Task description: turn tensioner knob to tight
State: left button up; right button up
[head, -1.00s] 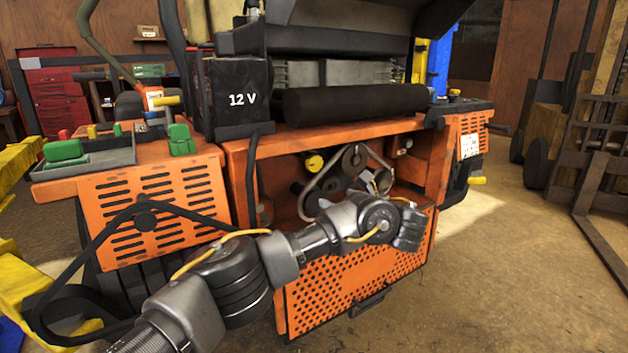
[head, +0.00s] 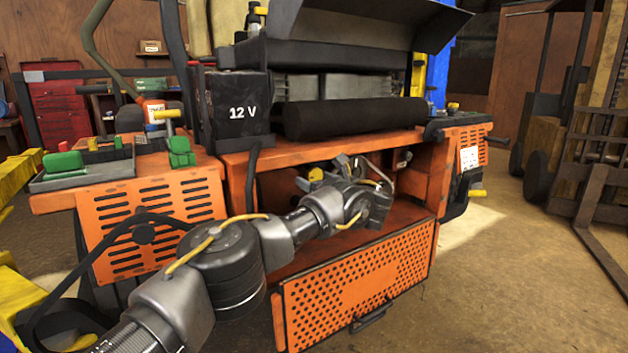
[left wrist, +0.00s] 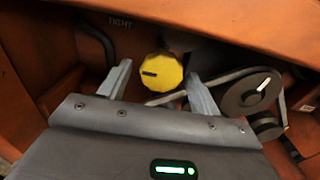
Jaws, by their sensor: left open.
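The tensioner knob (left wrist: 160,71) is round and yellow with a black pointer mark. The mark points left in the left wrist view. The word TIGHT (left wrist: 120,23) is printed on the orange panel up and left of the knob. My left gripper (left wrist: 161,84) is open, its two fingers either side of the knob's lower part in that view; I cannot tell whether they touch it. My right gripper is not in view.
A belt and dark pulleys (left wrist: 250,93) lie right of the knob. The orange bay's top edge (left wrist: 230,30) runs close above. The perforated orange door (head: 360,275) hangs open below. A black 12 V battery (head: 238,105) sits above left.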

pick_arm(q)
jog(key=shift+w+a, duration=0.35)
jog(key=shift+w, duration=0.15)
grip_shut()
